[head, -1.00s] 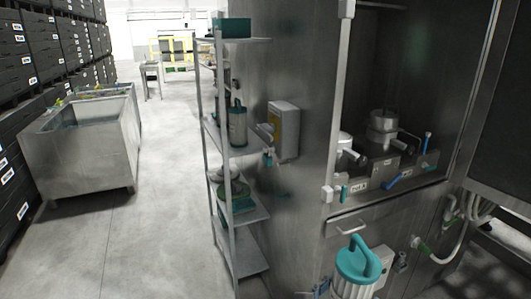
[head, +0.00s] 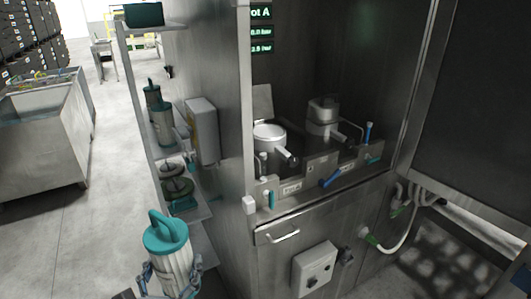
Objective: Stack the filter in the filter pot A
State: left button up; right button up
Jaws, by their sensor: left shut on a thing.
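The filter (head: 172,262) is a white ribbed cylinder with a teal cap and a loop handle. It is upright at the bottom of the head view, in front of the washer cabinet. My left gripper (head: 176,282) is shut on the filter, with its fingers at the sides of the body below the cap. Filter pot A (head: 268,147) is the left metal pot in the cabinet recess, with a pale round top and a dark-tipped handle. The filter is apart from it, lower and to the left. The inside of the pot cannot be made out. My right gripper is out of view.
A second pot (head: 322,117) with a raised top stands to the right. A shelf rack (head: 138,90) holding other filters (head: 164,127) stands close on the left. An open door (head: 470,110) bounds the right.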

aim_at(169, 287)
pick_arm(q)
jog(key=shift+s+a, duration=0.35)
jog(key=shift+s, duration=0.05)
jog(key=shift+d, duration=0.1)
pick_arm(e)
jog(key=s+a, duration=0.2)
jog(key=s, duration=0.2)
pick_arm(q)
jog(key=shift+w+d, duration=0.1)
jog(key=shift+w, duration=0.05)
jog(key=shift+s+f+b, duration=0.35)
jog(key=shift+f, duration=0.25)
jog(key=shift+s+f+b, duration=0.35)
jog(key=shift+f, duration=0.2)
jog(key=s+f+b, duration=0.3)
jog(key=s+f, duration=0.2)
jog(key=s, duration=0.1)
jog(key=shift+s+f+b, duration=0.3)
jog(key=shift+f+b, duration=0.05)
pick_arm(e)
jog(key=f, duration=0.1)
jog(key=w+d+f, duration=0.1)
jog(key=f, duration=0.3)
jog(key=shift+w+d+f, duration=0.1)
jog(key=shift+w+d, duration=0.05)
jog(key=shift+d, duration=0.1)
